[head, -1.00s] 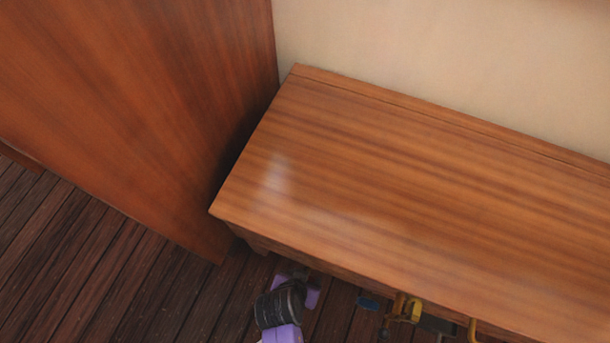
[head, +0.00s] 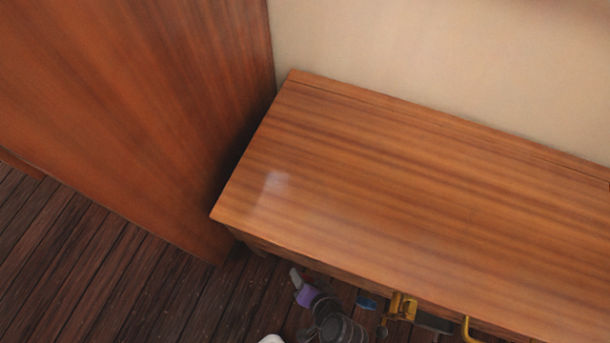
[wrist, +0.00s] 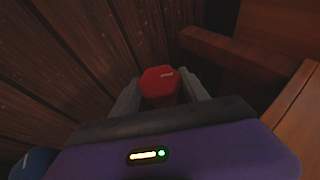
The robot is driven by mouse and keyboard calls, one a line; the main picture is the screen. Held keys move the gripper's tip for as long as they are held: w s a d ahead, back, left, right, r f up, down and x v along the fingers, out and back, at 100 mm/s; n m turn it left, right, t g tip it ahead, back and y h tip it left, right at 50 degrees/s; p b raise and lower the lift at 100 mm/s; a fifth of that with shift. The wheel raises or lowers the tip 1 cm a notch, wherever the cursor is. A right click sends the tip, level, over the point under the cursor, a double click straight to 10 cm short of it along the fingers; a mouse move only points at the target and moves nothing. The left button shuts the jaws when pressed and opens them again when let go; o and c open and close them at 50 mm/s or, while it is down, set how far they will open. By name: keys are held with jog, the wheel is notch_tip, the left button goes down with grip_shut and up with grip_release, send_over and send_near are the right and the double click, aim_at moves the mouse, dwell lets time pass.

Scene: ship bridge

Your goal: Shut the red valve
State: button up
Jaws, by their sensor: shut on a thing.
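The red valve (wrist: 160,86) shows in the wrist view as a red, many-sided knob with small pale marking on its top. My gripper (wrist: 161,78) is shut on it, with one grey finger on each side. The valve's lower part and mount are hidden behind my gripper body. In the head view, part of my arm's purple and grey end shows low beside the front edge of the wooden bench. The red valve cannot be made out in that view.
The wooden bench (head: 400,210) has a clear top. A wooden panel (head: 130,110) stands to its left. Yellow fittings (head: 402,306) and a blue part (head: 367,302) show below the bench's front edge. A blue object (wrist: 33,164) is at the lower left in the wrist view.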

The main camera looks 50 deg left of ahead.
jog(key=shift+w+d+f+m+g+y+b, duration=0.1)
jog(key=shift+f+m+g+y+b, duration=0.15)
jog(key=shift+y+b, duration=0.3)
jog(key=shift+d+f+m+g+y+b, duration=0.15)
jog(key=shift+g+y+b, duration=0.2)
jog(key=shift+y, duration=0.3)
jog(key=shift+a+r+m+g+y, duration=0.1)
jog(key=shift+m+g+y, duration=0.1)
jog(key=shift+y, duration=0.4)
jog(key=shift+r+m+g+y, duration=0.1)
jog(key=shift+g+y, duration=0.1)
jog(key=shift+y, duration=0.4)
jog(key=shift+m+g+y, duration=0.4)
jog(key=shift+g+y, duration=0.1)
jog(key=shift+y, duration=0.7)
jog(key=shift+s+f+g+y, duration=0.1)
jog(key=shift+s+g+y, duration=0.2)
jog(key=shift+y, duration=0.5)
jog(key=o, duration=1.3)
jog(key=shift+w+a, duration=0.1)
jog(key=shift+w, duration=0.1)
